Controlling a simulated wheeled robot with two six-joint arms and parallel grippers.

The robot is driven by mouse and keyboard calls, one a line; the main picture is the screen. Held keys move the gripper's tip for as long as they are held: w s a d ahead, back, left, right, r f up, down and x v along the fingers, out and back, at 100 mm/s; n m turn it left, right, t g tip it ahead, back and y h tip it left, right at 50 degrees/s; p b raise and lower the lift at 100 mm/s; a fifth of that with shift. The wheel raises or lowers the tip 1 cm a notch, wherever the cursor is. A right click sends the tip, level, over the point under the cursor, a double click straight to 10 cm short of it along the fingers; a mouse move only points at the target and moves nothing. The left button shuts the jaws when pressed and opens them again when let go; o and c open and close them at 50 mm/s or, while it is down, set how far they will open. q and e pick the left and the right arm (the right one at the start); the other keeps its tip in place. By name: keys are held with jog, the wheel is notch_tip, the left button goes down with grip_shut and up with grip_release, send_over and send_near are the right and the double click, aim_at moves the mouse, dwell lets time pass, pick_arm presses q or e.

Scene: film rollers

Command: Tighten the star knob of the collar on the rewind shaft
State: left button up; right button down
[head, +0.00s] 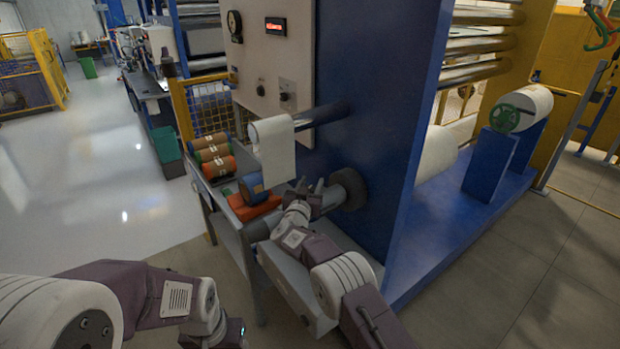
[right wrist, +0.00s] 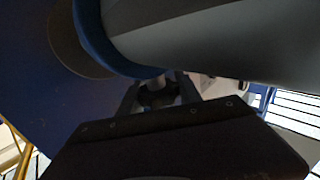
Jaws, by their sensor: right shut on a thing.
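The rewind shaft (right wrist: 220,35) is a thick grey cylinder across the top of the right wrist view. The blue ring of the collar (right wrist: 92,22) sits around it, beside a brownish disc. The dark star knob (right wrist: 158,96) is under the collar, between the two fingers of my right gripper (right wrist: 158,92), which is shut on it. In the head view my right gripper (head: 313,192) is at the shaft, close to a dark round flange (head: 351,188) on the blue machine wall; it hides the collar there. My left gripper (head: 235,333) is low at the left, its fingers not clearly visible.
A table left of the shaft holds several orange, brown and green rolls (head: 213,155), a blue piece (head: 252,187) and an orange block (head: 250,206). A white roll (head: 272,150) hangs above. The blue machine wall (head: 375,110) stands close on the right. Left floor is clear.

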jog(key=shift+d+m+h, duration=0.1)
jog(key=shift+m+h, duration=0.2)
jog(key=shift+h, duration=0.1)
jog(key=c, duration=0.8)
grip_release()
jog(key=shift+f, duration=0.15)
jog(key=b+v, duration=0.8)
jog(key=b, duration=1.2)
jog(key=shift+s+f, duration=0.1)
jog(key=shift+f, duration=0.1)
jog(key=shift+s+r+b, duration=0.35)
jog(key=shift+r+b, duration=0.05)
jog(key=shift+b, duration=0.2)
